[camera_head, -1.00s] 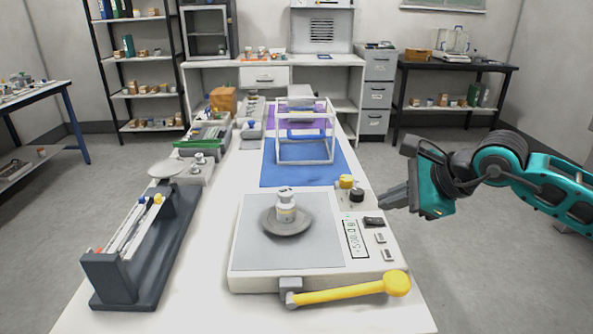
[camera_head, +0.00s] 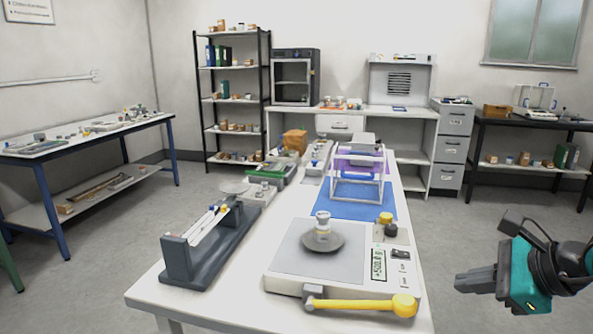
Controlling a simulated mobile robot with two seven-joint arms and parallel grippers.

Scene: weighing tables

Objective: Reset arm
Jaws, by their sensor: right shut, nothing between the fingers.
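My right gripper (camera_head: 466,282) is at the right of the head view, off the right side of the white table (camera_head: 240,301). Its fingers point left, and it is shut and empty. It is clear of the table and of the weighing scale (camera_head: 290,255) on it. A small white bottle (camera_head: 322,224) stands upright in a grey dish (camera_head: 323,242) on the scale's plate. My left gripper is not in view.
A yellow-ended lever (camera_head: 370,305) sits at the scale's front edge. A dark rack (camera_head: 200,259) stands left of the scale. Behind it, a white open frame (camera_head: 359,180) stands on a blue mat (camera_head: 345,208). The floor right of the table is open.

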